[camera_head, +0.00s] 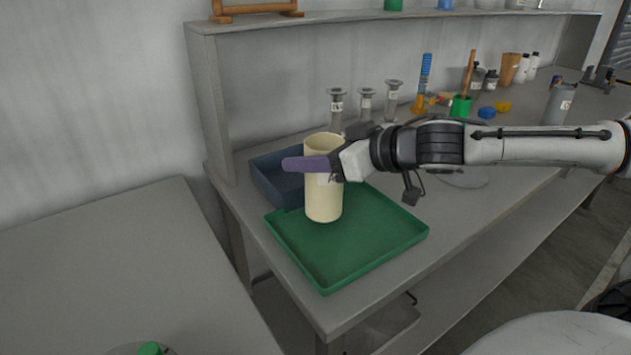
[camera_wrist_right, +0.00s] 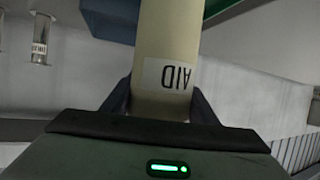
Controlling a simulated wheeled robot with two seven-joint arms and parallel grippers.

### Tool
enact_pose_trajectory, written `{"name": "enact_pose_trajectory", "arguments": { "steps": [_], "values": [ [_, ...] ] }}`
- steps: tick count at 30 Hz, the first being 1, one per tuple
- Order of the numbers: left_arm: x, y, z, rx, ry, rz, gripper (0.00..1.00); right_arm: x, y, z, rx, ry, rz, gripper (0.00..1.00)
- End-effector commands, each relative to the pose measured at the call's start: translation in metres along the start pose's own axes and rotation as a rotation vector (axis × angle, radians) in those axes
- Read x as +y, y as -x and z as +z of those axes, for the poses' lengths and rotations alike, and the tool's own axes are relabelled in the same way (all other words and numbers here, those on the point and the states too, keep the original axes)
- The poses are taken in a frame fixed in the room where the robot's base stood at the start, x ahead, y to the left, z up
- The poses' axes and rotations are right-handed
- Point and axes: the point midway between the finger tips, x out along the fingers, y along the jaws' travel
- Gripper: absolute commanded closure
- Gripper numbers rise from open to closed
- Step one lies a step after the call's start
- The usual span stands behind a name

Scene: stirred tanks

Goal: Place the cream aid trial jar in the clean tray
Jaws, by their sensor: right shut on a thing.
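The cream aid trial jar (camera_head: 322,200) is a tall pale cylinder, upright, over the left part of the green tray (camera_head: 375,272) in the head view. I cannot tell for sure whether its base touches the tray floor. My right gripper (camera_head: 312,165) is shut on the jar's upper part, with one purple finger across its near side. In the right wrist view the jar (camera_wrist_right: 168,40) stands between the two fingers, with a label reading "AID". The green tray is otherwise empty. Which tray is the clean one is not marked. My left gripper is not in view.
A dark blue tray (camera_head: 268,186) sits behind the green tray, partly hidden by the jar. Several clear cylinders, such as one (camera_head: 336,108), stand at the back of the bench. A green pot (camera_head: 460,106) and other containers stand further right. The grey surface (camera_head: 110,265) at left is mostly clear.

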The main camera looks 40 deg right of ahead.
Motion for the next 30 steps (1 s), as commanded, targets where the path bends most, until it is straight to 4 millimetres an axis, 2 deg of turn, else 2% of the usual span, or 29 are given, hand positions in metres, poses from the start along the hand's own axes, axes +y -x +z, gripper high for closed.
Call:
{"name": "enact_pose_trajectory", "arguments": {
  "steps": [8, 20, 21, 24, 30],
  "values": [
    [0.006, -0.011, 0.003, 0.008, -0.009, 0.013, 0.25, 0.0, -0.014, 0.034, 0.001, 0.001, 0.001, 0.71],
    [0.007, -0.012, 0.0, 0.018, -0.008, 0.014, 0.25, 0.0, -0.016, 0.039, 0.001, 0.001, 0.0, 0.71],
    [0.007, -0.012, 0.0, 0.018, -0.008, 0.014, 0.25, 0.0, -0.016, 0.039, 0.0, 0.001, 0.001, 0.45],
    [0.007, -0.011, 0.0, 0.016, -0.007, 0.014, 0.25, 0.0, -0.016, 0.038, 0.0, 0.001, 0.001, 0.28],
    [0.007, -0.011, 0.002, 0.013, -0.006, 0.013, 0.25, 0.0, -0.016, 0.038, 0.0, 0.001, 0.0, 0.28]
  ]
}}
